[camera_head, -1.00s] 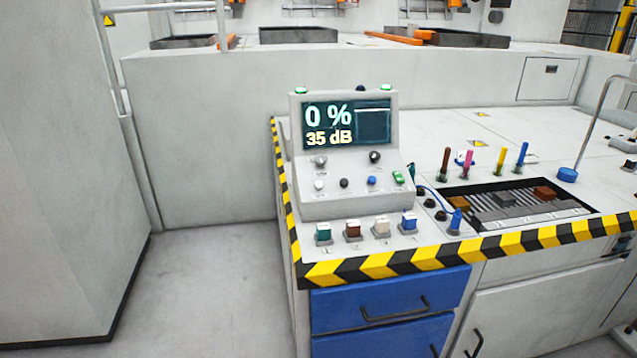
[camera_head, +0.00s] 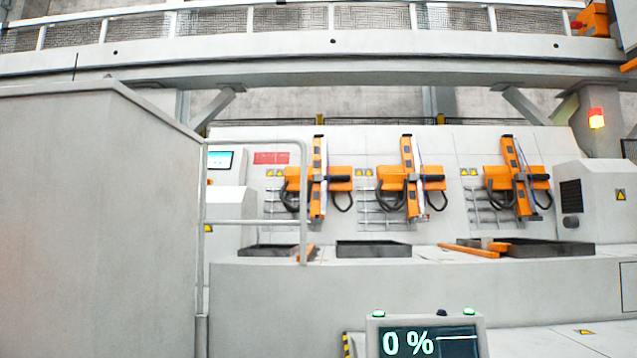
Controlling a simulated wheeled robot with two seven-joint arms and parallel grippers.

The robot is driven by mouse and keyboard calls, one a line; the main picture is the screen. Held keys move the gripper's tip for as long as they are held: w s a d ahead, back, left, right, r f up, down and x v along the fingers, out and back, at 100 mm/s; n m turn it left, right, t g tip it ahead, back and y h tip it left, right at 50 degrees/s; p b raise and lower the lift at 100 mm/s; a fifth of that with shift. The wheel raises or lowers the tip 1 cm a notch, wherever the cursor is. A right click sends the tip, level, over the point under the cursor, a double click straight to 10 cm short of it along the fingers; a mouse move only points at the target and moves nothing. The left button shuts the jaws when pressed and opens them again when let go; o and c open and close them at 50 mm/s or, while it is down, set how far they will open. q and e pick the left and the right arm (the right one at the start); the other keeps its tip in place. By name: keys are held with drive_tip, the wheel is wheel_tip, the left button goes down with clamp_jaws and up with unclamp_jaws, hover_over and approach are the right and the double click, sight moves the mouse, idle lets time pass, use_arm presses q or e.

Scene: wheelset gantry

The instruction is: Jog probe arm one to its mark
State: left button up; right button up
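Three orange probe arms hang on the white back wall of the gantry: a left one (camera_head: 318,180), a middle one (camera_head: 408,180) and a right one (camera_head: 517,178). Each has an upright orange bar, a crosswise orange block and looped black cables. I cannot tell which is arm one, and no mark can be made out. The console screen (camera_head: 428,342) shows at the bottom edge and reads 0 %. The console's knobs and coloured buttons are below the picture. Neither of my grippers is in view.
A large grey cabinet (camera_head: 95,220) fills the left side. A handrail (camera_head: 303,200) stands beside it. A long pale wall (camera_head: 430,285) lies between the console and the probe arms. Dark trays (camera_head: 373,249) sit behind it. A lit orange-red beacon (camera_head: 596,118) is at the right.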

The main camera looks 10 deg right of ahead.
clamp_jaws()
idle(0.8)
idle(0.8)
